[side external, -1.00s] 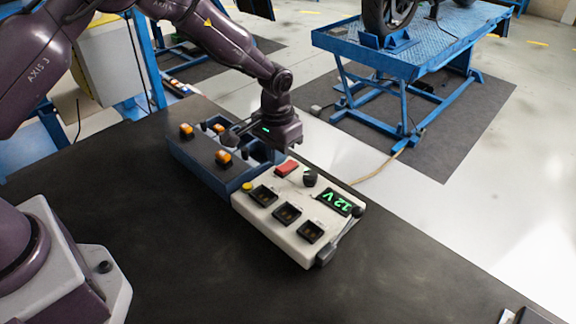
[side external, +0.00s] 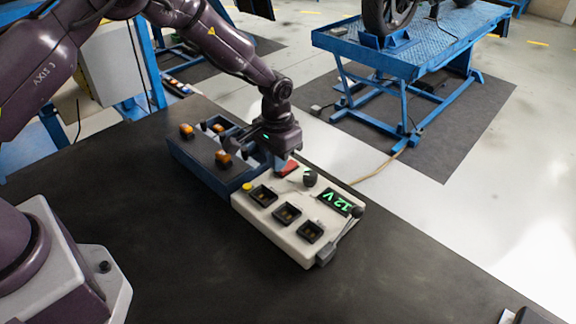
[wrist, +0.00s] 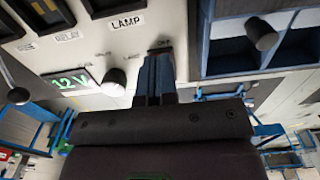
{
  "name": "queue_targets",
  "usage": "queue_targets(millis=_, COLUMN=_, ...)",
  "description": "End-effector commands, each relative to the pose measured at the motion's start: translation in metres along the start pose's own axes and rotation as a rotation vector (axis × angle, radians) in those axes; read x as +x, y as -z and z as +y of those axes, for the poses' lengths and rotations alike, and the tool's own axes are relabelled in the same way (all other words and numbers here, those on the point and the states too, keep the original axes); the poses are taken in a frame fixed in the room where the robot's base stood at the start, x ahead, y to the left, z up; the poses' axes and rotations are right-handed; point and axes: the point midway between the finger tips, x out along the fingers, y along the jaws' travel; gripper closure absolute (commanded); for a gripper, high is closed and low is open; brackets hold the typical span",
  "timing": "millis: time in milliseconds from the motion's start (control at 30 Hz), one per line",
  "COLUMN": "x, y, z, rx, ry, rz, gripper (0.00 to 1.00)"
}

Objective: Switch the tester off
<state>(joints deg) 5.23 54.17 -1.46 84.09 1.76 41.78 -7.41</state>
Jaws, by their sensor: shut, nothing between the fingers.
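The tester (side external: 275,235) is a cream box on the dark bench. Its display (side external: 334,202) is lit with a green 12 V, which also shows in the wrist view (wrist: 72,80).
A blue divided tray (side external: 205,172) with orange-topped parts (side external: 223,157) adjoins the tester's left end. The tester also carries a yellow button (side external: 248,186), three dark sockets and a lever (side external: 346,232) on its right end. The bench in front is clear.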

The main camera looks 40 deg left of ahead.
Motion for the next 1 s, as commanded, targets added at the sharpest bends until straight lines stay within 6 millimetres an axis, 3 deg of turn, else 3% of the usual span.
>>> queue_targets(millis=1000, x=0.013, y=0.000, z=0.000, rx=0.000, ry=0.000, rz=0.000, gripper=1.00)
